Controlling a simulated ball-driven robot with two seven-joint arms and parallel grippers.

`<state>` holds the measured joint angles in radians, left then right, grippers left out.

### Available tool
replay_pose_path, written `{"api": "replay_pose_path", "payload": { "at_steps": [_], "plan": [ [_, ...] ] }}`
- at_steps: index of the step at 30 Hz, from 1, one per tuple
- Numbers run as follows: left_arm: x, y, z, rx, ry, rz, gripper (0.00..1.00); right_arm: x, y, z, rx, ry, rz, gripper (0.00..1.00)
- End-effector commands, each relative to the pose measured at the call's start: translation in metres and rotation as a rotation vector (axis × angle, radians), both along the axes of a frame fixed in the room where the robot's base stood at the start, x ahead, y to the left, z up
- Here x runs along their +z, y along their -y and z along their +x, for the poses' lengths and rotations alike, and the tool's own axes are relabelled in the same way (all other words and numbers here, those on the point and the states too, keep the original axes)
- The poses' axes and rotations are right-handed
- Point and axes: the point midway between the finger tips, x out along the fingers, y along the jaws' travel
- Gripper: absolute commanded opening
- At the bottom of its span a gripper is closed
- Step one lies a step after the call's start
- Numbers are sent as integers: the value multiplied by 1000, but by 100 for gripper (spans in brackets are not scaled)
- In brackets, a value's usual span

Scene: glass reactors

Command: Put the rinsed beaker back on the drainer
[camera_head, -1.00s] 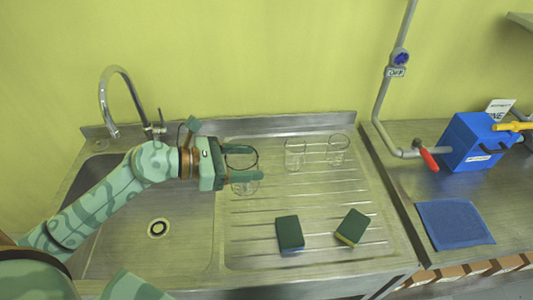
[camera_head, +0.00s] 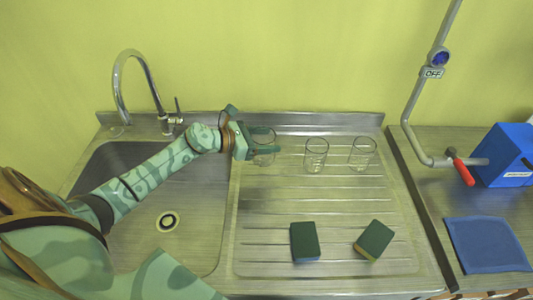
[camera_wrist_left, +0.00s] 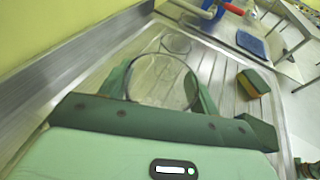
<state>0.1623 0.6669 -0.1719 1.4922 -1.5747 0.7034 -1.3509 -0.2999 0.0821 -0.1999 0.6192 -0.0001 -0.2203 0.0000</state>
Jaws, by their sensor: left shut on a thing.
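A clear glass beaker (camera_head: 263,155) is between the fingers of my left gripper (camera_head: 262,149), at the back left of the ribbed steel drainer (camera_head: 290,205). The gripper is shut on it. In the left wrist view the round rim of this beaker (camera_wrist_left: 162,83) shows between the green fingers. The beaker looks upright, at or just above the drainer; I cannot tell whether its base touches. Two more clear beakers stand to its right, one nearer (camera_head: 316,155) and one farther right (camera_head: 362,153). My right gripper is not in view.
A sink basin (camera_head: 150,235) with a curved tap (camera_head: 125,85) lies left. Two green sponges, one left (camera_head: 304,242) and one right (camera_head: 374,240), lie on the drainer's front. A blue cloth (camera_head: 487,244) and blue box (camera_head: 507,157) are on the right counter.

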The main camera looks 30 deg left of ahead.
Motion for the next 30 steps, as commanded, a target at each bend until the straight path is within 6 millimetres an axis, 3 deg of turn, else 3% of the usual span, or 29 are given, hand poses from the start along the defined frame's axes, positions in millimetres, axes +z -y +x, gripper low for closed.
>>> {"api": "replay_pose_path", "payload": {
  "at_steps": [3, 9, 15, 27, 28, 30],
  "plan": [
    [-18, -7, 13, 2, 1, -1, 38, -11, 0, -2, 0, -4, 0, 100],
    [-31, -13, 23, 1, 3, -2, 38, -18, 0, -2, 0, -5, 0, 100],
    [-58, -13, 23, 0, 2, -1, 38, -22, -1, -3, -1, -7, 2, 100],
    [-64, -14, 22, -1, 3, 2, 38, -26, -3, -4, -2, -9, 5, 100],
    [-64, -13, 22, -1, 2, 1, 64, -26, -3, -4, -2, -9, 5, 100],
    [-63, -13, 22, -1, 2, 1, 84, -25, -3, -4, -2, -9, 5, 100]
  ]
}}
